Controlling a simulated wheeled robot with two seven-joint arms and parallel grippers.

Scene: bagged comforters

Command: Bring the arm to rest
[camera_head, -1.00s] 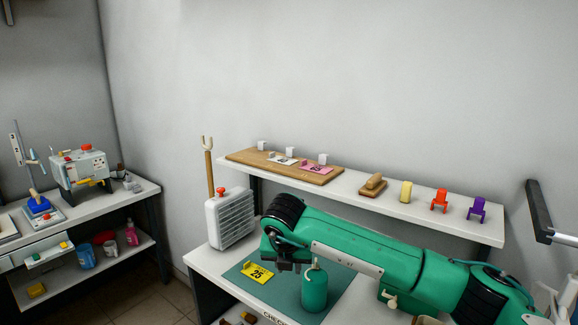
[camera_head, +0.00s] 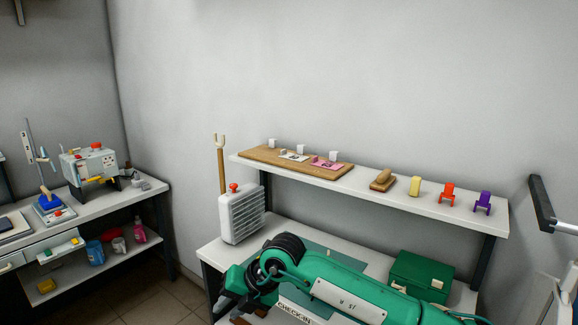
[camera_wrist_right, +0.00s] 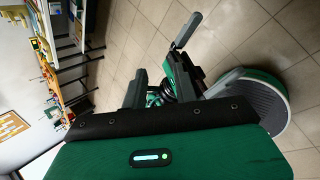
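My right arm, green with black joints, reaches in from the bottom right of the head view and lies low across the front of the workbench (camera_head: 222,249). Its dark wrist is near the green mat (camera_head: 320,252). The fingertips are hidden or cut off there. In the right wrist view my right gripper (camera_wrist_right: 172,92) shows two dark fingers standing apart, with nothing seen held between them. Beyond the fingers is the tiled floor. My left gripper is not clearly seen in either view.
A green box (camera_head: 420,275) stands on the workbench behind my arm. A white ribbed unit (camera_head: 240,216) stands at its left end. A raised shelf (camera_head: 350,188) carries a wooden board (camera_head: 260,157) and small coloured stands. Another bench (camera_head: 115,201) is at left. Tiled floor (camera_head: 150,297) lies between.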

